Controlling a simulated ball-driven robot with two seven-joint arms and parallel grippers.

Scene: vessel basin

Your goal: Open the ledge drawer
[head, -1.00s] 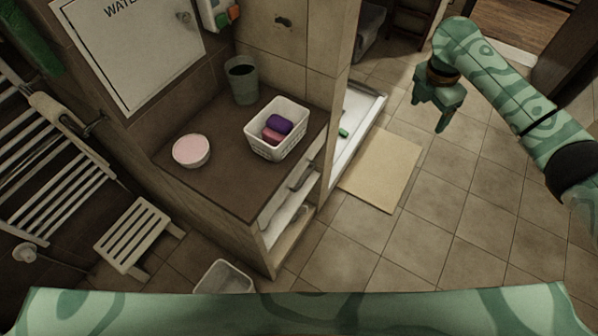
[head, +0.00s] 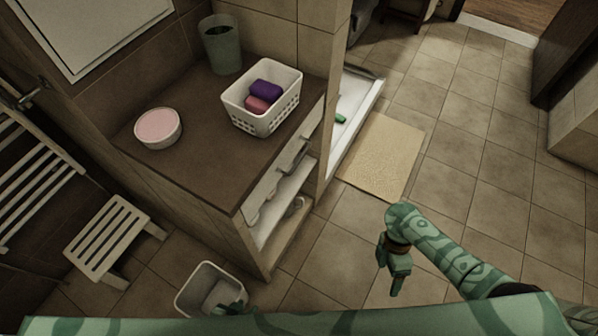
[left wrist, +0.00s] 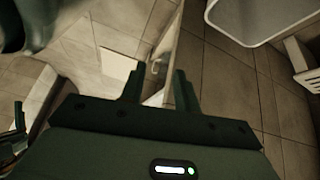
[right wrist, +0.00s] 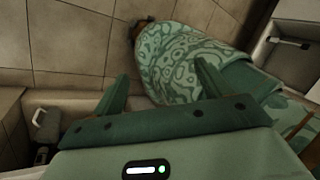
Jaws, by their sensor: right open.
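The ledge (head: 190,165) has a brown top, and its front faces the floor on the right. The drawer front (head: 262,190) lies just under the top and looks flush with the ledge. A pale bar handle (head: 294,156) is on it. My right gripper (head: 396,286) hangs open and empty over the floor tiles, right of the ledge and apart from it. Its spread fingers show in the right wrist view (right wrist: 162,85). My left gripper (head: 236,307) barely shows at the bottom edge, by the bin. In the left wrist view its fingers (left wrist: 157,88) are apart with nothing between them.
A white bin (head: 196,284) and slatted stool (head: 112,232) are at the lower left. Tiles beside the beige mat (head: 383,150) are free.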

